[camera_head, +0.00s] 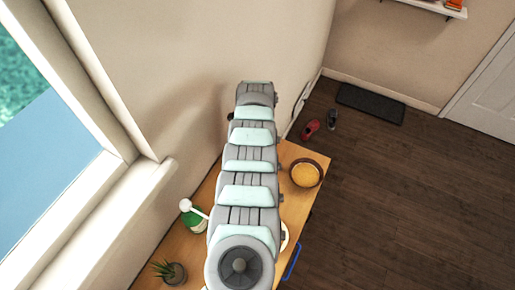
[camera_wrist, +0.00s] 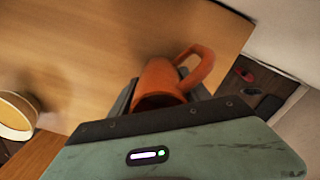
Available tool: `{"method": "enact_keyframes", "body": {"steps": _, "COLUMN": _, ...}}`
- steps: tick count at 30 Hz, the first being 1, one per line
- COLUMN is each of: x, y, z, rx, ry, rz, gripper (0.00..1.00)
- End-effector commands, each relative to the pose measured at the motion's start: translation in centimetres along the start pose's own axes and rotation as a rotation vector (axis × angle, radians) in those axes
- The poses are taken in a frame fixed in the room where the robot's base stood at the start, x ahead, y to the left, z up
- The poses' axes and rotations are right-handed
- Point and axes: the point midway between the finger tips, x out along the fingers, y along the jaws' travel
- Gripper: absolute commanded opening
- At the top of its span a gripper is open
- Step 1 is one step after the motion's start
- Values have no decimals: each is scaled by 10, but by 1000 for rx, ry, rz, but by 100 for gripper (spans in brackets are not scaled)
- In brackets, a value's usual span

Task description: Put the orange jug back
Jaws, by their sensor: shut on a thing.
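The orange jug (camera_wrist: 158,84) is in the wrist view, with its handle (camera_wrist: 203,66) to the upper right. My gripper (camera_wrist: 165,95) is shut on the jug, and the gripper's body hides its lower part. The wooden counter top (camera_wrist: 80,40) fills the view behind the jug; I cannot tell whether the jug touches it. In the head view my own arm stretches over the wooden counter (camera_head: 290,155) and hides the gripper and the jug.
A brown bowl with yellowish contents (camera_head: 306,173) stands at the counter's right edge. A green bottle with a white top (camera_head: 193,215) and a potted plant (camera_head: 171,272) stand to the left, by the window. A wall borders the counter's far left side. Shoes (camera_head: 311,129) and a dark mat (camera_head: 370,103) lie on the floor.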

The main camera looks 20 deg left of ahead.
Motion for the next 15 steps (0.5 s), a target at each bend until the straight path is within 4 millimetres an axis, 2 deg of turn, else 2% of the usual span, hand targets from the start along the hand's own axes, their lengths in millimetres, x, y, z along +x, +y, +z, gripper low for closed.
{"method": "enact_keyframes", "body": {"steps": 4, "x": 5, "y": 0, "z": 0, "rx": 0, "ry": 0, "rz": -1, "gripper": 0}}
{"method": "enact_keyframes", "body": {"steps": 5, "x": 4, "y": 0, "z": 0, "rx": 0, "ry": 0, "rz": 0, "gripper": 56}}
{"method": "enact_keyframes", "body": {"steps": 12, "x": 3, "y": 0, "z": 0, "rx": 0, "ry": 0, "rz": 0, "gripper": 76}}
{"method": "enact_keyframes", "body": {"steps": 15, "x": 4, "y": 0, "z": 0, "rx": 0, "ry": 0, "rz": 1, "gripper": 77}}
